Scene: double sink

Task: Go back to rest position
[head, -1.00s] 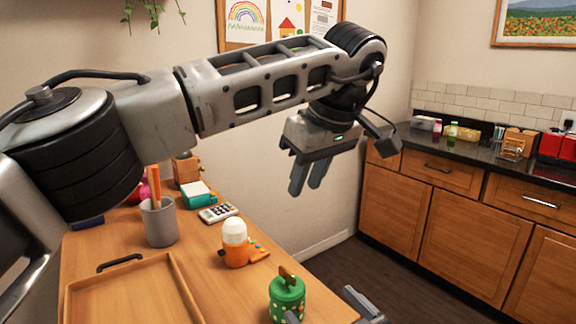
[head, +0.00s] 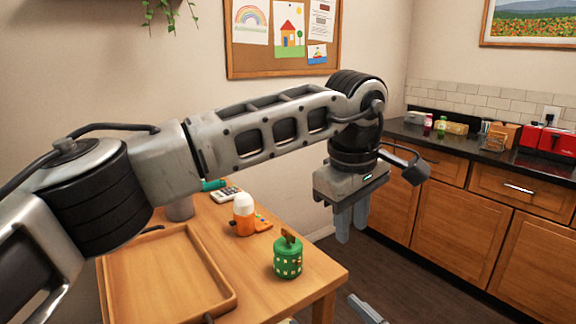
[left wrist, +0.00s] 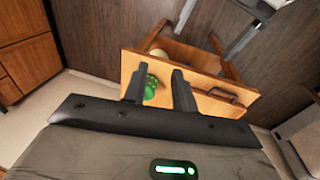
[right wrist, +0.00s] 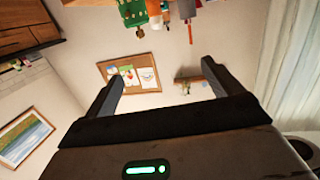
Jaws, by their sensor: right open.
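My left gripper (head: 350,232) hangs in the air right of the desk, fingers pointing down. In the left wrist view (left wrist: 158,75) its two fingers stand a small gap apart with nothing held, and the desk shows below them. My right gripper is at the bottom edge of the head view, where only a grey piece, probably a finger, shows (head: 368,310). In the right wrist view (right wrist: 158,85) its fingers are wide apart and empty, facing the wall with the pinboard.
The wooden desk (head: 315,275) holds a tray (head: 165,270), a green jar (head: 288,262), an orange and white item (head: 243,215), a calculator (head: 226,195) and a cup (head: 180,209). A kitchen counter (head: 470,155) stands at the right. Open floor lies between.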

